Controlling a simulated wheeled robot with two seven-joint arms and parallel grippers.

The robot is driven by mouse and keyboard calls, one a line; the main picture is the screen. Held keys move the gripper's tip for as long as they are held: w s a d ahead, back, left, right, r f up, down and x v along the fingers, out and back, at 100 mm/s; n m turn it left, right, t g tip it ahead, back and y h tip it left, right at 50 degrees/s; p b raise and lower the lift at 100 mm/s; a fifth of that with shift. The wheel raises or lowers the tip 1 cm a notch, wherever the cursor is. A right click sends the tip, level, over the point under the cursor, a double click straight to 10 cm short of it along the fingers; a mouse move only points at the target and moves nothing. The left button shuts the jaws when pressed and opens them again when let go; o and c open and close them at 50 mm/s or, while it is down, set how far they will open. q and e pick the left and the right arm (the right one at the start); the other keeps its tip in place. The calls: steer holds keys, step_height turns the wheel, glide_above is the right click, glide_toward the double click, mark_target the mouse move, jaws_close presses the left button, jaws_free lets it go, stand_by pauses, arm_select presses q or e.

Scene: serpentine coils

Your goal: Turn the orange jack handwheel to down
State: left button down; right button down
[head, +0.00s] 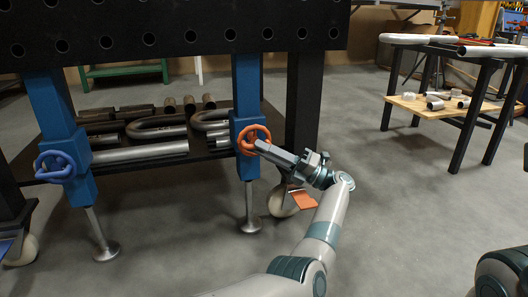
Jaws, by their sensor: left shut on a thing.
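The orange jack handwheel (250,131) is mounted on the front of a blue jack leg housing (246,108) under the dark table. My left gripper (263,147) reaches it from the lower right and is shut on the lower right part of its rim. The fingers cover that part of the rim. The marking for the handwheel's position cannot be made out. My right gripper is out of view; only a part of that arm shows at the lower right edge.
A blue handwheel (55,166) sits on the left jack leg. The perforated black table (170,30) overhangs the legs. Metal pipes (140,152) lie on a low shelf. An orange-pedalled caster (285,201) stands below my left gripper. Another work table (470,50) stands right; floor between is clear.

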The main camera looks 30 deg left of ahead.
arm_select(q)
steer(key=shift+w+r+h, duration=0.1)
steer(key=shift+h, duration=0.2)
steer(key=c, duration=2)
jaws_free()
steer(key=shift+c, duration=0.2)
steer(key=shift+d, duration=0.1)
steer(key=v, duration=0.7)
steer(key=shift+d, duration=0.1)
